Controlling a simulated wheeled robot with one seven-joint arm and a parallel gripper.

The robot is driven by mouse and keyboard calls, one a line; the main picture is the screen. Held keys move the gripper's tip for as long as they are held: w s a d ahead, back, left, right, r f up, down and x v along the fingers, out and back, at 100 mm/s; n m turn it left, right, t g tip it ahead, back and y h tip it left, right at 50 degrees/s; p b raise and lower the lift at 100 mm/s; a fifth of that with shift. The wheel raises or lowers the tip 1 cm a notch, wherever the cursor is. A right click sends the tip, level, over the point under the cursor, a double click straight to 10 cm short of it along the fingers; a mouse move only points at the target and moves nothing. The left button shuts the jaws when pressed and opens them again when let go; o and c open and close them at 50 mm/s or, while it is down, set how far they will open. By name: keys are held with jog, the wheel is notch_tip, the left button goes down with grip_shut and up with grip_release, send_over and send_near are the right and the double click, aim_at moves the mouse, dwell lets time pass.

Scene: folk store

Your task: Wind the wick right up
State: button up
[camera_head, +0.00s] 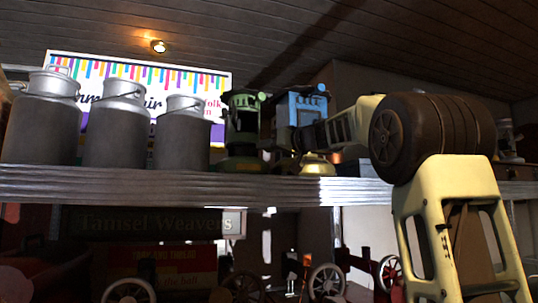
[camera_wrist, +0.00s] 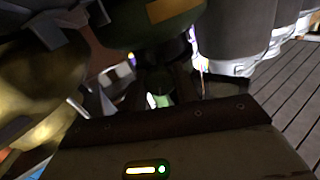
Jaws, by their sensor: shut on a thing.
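A dark green lantern (camera_head: 243,122) stands upright on the shelf, its base in shadow. Its base with a yellow label shows at the top of the wrist view (camera_wrist: 172,12). My gripper (camera_head: 281,139) reaches in from the right at the lantern's right side. In the wrist view its dark fingers (camera_wrist: 160,82) are shut on a small part by the lantern, which looks like the wick knob. The fingers and shadow mostly hide the knob, so how far it is turned cannot be told.
A blue lantern (camera_head: 304,105) stands right behind my gripper. A brass lamp base (camera_head: 315,166) sits close below it, large in the wrist view (camera_wrist: 38,78). Several grey milk cans (camera_head: 115,130) fill the shelf (camera_head: 150,186) to the left.

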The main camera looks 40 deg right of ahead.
jog(key=m+b, duration=0.2)
jog(key=m, duration=0.2)
jog(key=shift+f+m, duration=0.1)
jog(key=shift+m, duration=0.2)
jog(key=m+b, duration=0.1)
jog(key=m, duration=0.2)
jog(key=shift+m, duration=0.4)
jog(key=m, duration=0.3)
jog(key=shift+m, duration=0.3)
jog(key=m+p, duration=0.1)
jog(key=m, duration=0.3)
jog(key=shift+m, duration=0.3)
jog(key=m+p, duration=0.1)
jog(key=m, duration=0.3)
jog(key=m+p, duration=0.2)
jog(key=m, duration=0.3)
jog(key=m+p, duration=0.2)
jog(key=m, duration=0.3)
jog(key=shift+f+m+p, duration=0.1)
jog(key=shift+m+p, duration=0.55)
jog(key=shift+m, duration=0.25)
jog(key=shift+f+m, duration=0.15)
jog(key=shift+m, duration=0.15)
